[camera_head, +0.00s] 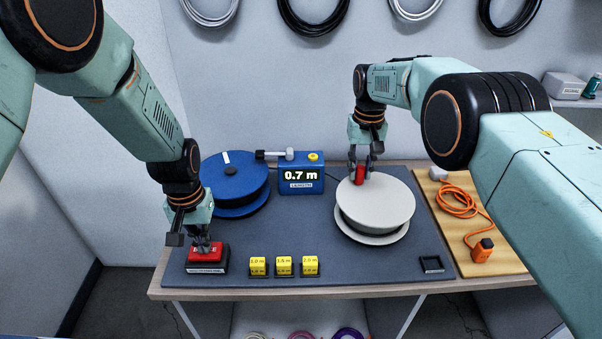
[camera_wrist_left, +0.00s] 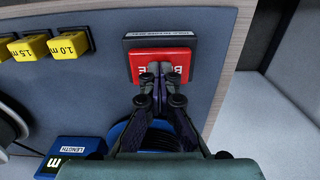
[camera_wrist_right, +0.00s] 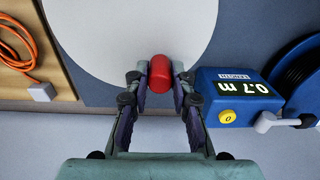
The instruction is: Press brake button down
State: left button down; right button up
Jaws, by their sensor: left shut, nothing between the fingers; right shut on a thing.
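The red brake button (camera_head: 204,253) sits on a dark base at the front left of the mat. It also shows in the left wrist view (camera_wrist_left: 176,66). My left gripper (camera_head: 205,247) is shut and empty, its fingertips over the button's top and seemingly touching it. How far the button is down I cannot tell. My right gripper (camera_head: 361,165) is shut on a red handle (camera_head: 360,175) at the far part of the light grey reel (camera_head: 377,200). The handle is between the fingertips in the right wrist view (camera_wrist_right: 160,74).
A blue reel (camera_head: 235,178) and a blue length counter (camera_head: 301,180) reading 0.7 m stand at the back. Yellow length blocks (camera_head: 284,267) line the front. A small black frame (camera_head: 431,264) lies front right. An orange cable (camera_head: 457,203) lies on a wooden board at right.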

jog(key=shift+s+a, duration=0.75)
jog(key=shift+a, duration=0.05)
jog(key=shift+s+a, duration=0.3)
jog(key=shift+s, duration=0.25)
jog(key=shift+s+a, duration=0.2)
jog(key=shift+s, duration=0.5)
jog(key=shift+s+d, duration=0.1)
jog(key=shift+s, duration=1)
jog(key=s+d, duration=0.1)
jog(key=s, duration=0.2)
jog(key=shift+d, duration=0.4)
jog(key=d, duration=0.1)
jog(key=s+d, duration=0.1)
jog(key=d, duration=0.1)
jog(key=shift+s+d, duration=0.1)
jog(key=shift+s, duration=0.2)
jog(key=shift+d, duration=0.6)
